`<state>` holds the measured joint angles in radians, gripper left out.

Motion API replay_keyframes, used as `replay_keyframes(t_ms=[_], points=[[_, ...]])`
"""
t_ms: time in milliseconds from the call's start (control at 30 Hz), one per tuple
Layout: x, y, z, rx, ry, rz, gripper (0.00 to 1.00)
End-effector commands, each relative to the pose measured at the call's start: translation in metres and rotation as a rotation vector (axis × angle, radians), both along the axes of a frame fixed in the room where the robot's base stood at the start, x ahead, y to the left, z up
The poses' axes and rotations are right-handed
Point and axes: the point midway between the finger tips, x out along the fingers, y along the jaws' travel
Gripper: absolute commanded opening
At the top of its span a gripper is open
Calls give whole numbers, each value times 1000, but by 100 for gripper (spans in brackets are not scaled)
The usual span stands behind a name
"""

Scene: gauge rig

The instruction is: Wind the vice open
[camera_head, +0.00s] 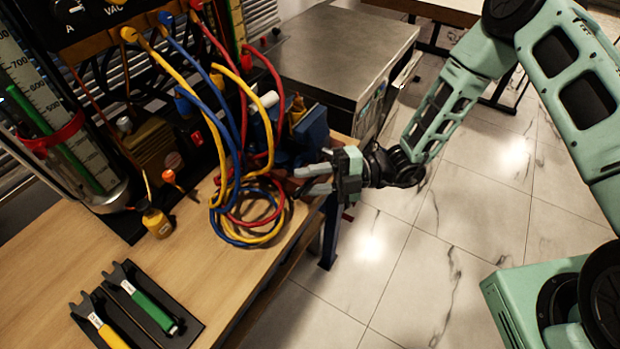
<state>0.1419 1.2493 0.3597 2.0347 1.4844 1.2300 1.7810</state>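The blue vice (314,128) is at the table's right edge, behind the hanging cables. Its lower part and its handle are largely hidden by cables and my gripper, so I cannot tell how wide its jaws stand. My gripper (303,181) is just in front of and below the vice, pointing left. Its two grey fingers are apart, with a visible gap between them. I cannot tell whether the fingers touch any part of the vice.
Yellow, blue and red cables (235,125) hang beside the vice and coil on the wooden table (225,270). A metal-topped cabinet (335,50) stands behind. The tiled floor at right is clear.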

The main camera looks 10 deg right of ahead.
Motion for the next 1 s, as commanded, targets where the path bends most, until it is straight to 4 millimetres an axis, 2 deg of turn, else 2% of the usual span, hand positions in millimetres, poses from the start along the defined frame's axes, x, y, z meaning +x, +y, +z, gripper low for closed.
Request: replay_keyframes(t_ms=[33,133,167,567,1000], points=[[0,0,0,0,0,0,32],[0,0,0,0,0,0,4],[0,0,0,0,0,0,0],[-1,0,-4,-27,-35,0,0],[-1,1,-38,-216,-274,0,0]])
